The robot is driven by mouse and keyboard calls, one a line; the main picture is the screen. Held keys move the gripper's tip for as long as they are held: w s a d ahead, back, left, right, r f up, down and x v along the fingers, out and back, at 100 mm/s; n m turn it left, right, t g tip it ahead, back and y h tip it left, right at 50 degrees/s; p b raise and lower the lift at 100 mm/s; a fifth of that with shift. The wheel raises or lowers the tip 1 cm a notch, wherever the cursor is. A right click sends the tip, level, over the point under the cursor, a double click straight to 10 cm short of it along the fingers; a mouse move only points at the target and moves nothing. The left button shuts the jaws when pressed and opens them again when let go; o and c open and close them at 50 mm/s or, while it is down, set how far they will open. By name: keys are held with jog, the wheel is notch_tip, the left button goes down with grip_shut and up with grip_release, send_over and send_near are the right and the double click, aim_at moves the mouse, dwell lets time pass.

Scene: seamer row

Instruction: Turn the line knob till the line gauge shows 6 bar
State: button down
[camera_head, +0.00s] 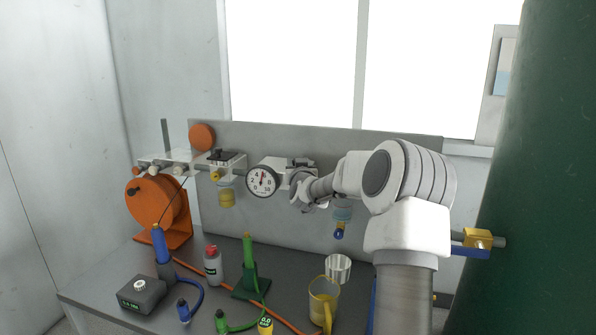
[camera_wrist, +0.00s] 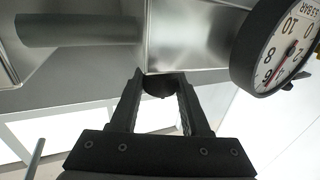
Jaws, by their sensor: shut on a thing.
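The line gauge (camera_head: 262,181) is a round white dial with a black rim on the back panel. Its red needle points nearly straight up in the head view, around the middle of the scale; the exact value is too small to read. The gauge also shows at the upper right in the wrist view (camera_wrist: 272,48), tilted and partly cut off. My gripper (camera_head: 301,192) is at the metal block just right of the gauge. In the wrist view its fingers (camera_wrist: 160,92) are closed around the dark line knob (camera_wrist: 158,86) under the block. The fingers hide most of the knob.
A yellow-bowled filter unit (camera_head: 227,197) hangs left of the gauge, and a blue-tipped unit (camera_head: 340,228) hangs right of my gripper. An orange reel (camera_head: 158,213) stands left.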

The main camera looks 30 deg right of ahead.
jog(key=shift+m+g+h, duration=0.7)
jog(key=shift+m+h, duration=0.2)
jog(key=shift+h, duration=0.3)
jog(key=shift+c, duration=1.9)
grip_release()
jog(key=b+v, duration=0.2)
jog(key=v, duration=1.5)
jog(key=shift+s, duration=0.2)
